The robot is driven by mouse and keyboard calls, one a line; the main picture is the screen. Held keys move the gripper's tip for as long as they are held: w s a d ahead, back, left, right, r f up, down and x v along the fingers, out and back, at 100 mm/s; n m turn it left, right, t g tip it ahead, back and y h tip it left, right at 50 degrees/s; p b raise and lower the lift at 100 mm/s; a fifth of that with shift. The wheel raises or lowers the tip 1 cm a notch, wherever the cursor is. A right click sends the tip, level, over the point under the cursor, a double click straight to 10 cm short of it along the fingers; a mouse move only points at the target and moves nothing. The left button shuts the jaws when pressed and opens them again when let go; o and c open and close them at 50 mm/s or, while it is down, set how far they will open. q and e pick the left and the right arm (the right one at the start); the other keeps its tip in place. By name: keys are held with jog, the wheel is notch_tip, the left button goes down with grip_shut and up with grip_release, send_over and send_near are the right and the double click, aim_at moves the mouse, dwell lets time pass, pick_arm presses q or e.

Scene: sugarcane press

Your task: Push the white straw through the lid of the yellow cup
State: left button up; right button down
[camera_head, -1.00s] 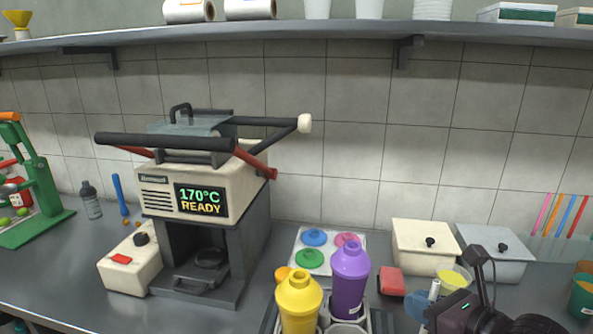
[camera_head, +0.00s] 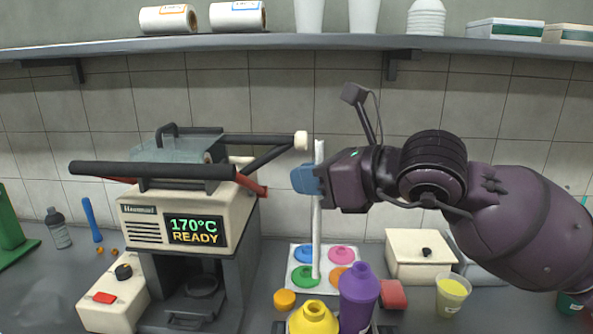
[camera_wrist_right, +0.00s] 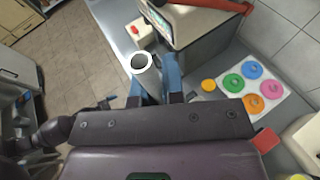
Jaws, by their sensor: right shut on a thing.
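The white straw (camera_head: 318,225) stands close to upright in my right gripper (camera_head: 306,180), which is shut on its upper part. Its lower end hangs in the air above and behind the yellow cup. The straw's open top end (camera_wrist_right: 141,62) shows between the blue fingertips in the right wrist view (camera_wrist_right: 158,75). The yellow cup (camera_head: 314,320) with its domed lid stands at the bottom of the head view, its lower part cut off. The straw and the cup look apart. My left gripper is not in view.
Behind are a white tray (camera_head: 327,255) of coloured lids and a cream box (camera_head: 420,257). The sealing machine (camera_head: 190,235) stands left. A cup of yellow liquid (camera_head: 453,294) stands right.

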aim_at(320, 214)
pick_arm(q)
jog(key=b, duration=0.1)
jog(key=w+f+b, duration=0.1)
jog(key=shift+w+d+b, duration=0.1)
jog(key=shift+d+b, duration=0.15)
jog(key=shift+b, duration=0.1)
pick_arm(e)
notch_tip(320, 214, down, 5)
jog(key=shift+f, duration=0.2)
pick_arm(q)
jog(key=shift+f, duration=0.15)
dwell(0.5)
pick_arm(e)
jog(key=shift+f, duration=0.15)
dwell(0.5)
